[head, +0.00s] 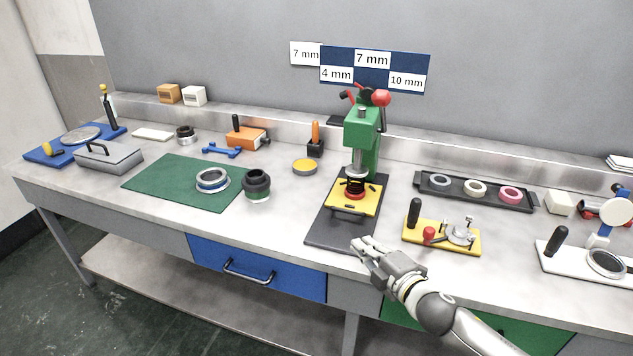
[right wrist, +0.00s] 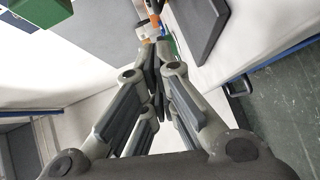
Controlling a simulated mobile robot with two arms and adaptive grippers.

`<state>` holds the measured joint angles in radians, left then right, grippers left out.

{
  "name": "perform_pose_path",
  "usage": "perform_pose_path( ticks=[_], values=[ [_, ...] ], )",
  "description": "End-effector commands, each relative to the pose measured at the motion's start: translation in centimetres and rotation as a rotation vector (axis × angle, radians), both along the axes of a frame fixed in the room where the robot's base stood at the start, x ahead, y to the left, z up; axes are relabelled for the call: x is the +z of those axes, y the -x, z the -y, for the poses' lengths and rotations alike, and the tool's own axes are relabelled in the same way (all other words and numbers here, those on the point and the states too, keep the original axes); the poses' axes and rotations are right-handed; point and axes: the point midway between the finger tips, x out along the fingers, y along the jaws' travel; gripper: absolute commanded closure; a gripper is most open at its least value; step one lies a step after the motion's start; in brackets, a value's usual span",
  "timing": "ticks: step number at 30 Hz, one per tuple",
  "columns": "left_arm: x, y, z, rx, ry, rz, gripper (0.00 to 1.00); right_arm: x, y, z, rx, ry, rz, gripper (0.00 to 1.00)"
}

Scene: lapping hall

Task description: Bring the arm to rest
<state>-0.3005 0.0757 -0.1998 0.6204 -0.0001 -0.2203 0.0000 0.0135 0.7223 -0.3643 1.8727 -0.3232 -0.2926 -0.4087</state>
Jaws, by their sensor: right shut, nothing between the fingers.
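My right gripper (head: 359,246) is at the front edge of the workbench, in front of the dark base plate of the green press. It is shut and empty. Its arm comes in from the lower right. In the right wrist view the fingers of the right gripper (right wrist: 152,52) come together at the top middle with nothing between them. My left gripper is not in view.
The green press (head: 365,135) with a yellow plate (head: 345,207) stands behind the gripper. A yellow fixture (head: 465,247) with a black handle is to its right. A blue drawer (head: 250,268) is below left. A green mat (head: 150,181) lies at left. The floor in front is clear.

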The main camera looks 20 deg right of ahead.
Motion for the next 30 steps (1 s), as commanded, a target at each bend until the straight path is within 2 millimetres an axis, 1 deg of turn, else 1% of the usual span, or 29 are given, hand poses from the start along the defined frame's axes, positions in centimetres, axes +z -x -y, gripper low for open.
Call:
perform_pose_path(
  ticks=[4,5,8,11,14,15,17,18,21,24,29,30],
  values=[
    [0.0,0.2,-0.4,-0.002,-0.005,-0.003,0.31,-0.7,0.7,-0.3,-0.033,-0.047,-0.033,1.00],
    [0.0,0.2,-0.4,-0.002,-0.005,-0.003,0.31,-1.1,1.1,-0.5,-0.052,-0.071,-0.052,1.00],
    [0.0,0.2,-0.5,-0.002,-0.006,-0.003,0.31,-2.8,3.1,-1.1,-0.144,-0.188,-0.147,1.00],
    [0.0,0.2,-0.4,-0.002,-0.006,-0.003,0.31,-5.2,6.3,-1.6,-0.276,-0.340,-0.285,1.00],
    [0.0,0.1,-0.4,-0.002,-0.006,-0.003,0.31,-7.5,10.4,-2.1,-0.421,-0.489,-0.439,1.00],
    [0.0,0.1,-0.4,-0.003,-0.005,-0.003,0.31,-8.4,12.3,-2.3,-0.479,-0.545,-0.504,1.00],
    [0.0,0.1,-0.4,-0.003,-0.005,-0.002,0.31,-9.5,15.0,-2.7,-0.564,-0.620,-0.595,1.00],
    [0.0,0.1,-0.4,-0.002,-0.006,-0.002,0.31,-10.1,16.7,-2.9,-0.615,-0.661,-0.651,1.00],
    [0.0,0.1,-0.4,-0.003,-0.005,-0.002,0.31,-11.2,20.6,-3.5,-0.725,-0.745,-0.771,1.00],
    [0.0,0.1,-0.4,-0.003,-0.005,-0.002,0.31,-11.8,24.0,-4.0,-0.817,-0.807,-0.872,1.00],
    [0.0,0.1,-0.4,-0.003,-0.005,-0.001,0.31,-12.1,28.9,-5.0,-0.943,-0.881,-1.011,1.00],
    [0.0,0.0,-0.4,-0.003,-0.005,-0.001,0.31,-12.1,30.1,-5.2,-0.974,-0.898,-1.045,1.00]
  ],
)
